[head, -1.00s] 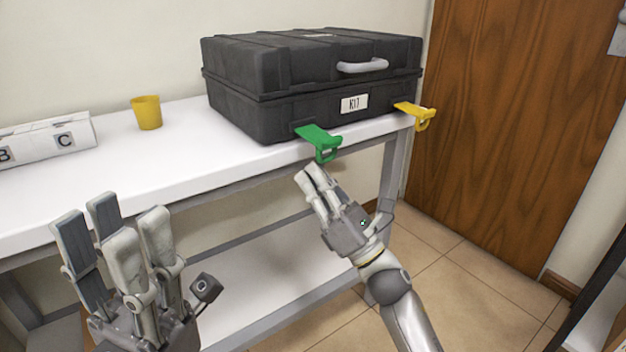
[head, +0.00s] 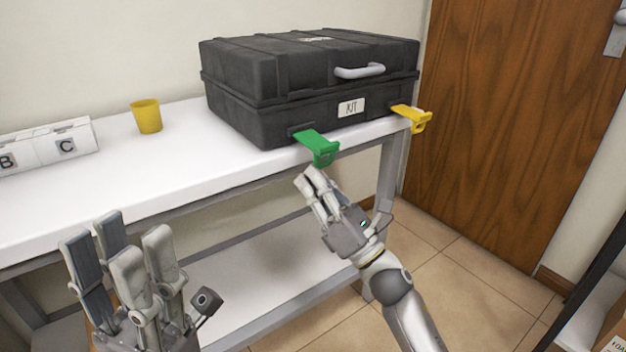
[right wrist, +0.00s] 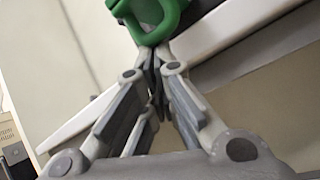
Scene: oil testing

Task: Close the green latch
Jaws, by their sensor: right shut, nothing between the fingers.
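The green latch (head: 317,146) sticks out from the lower front of a black kit case (head: 290,120), folded down and outward past the table edge. My right gripper (head: 309,177) is shut and empty, with its fingertips just below the latch. In the right wrist view the green latch (right wrist: 148,22) is just beyond the shut fingertips; I cannot tell whether they touch it. My left gripper (head: 125,245) is open and empty at the lower left, in front of the table.
The case stands on a white table (head: 165,170). A yellow latch (head: 412,118) also sticks out on its right. A yellow cup (head: 146,116) and a white lettered holder (head: 48,146) stand to the left. A wooden door (head: 510,120) is at the right.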

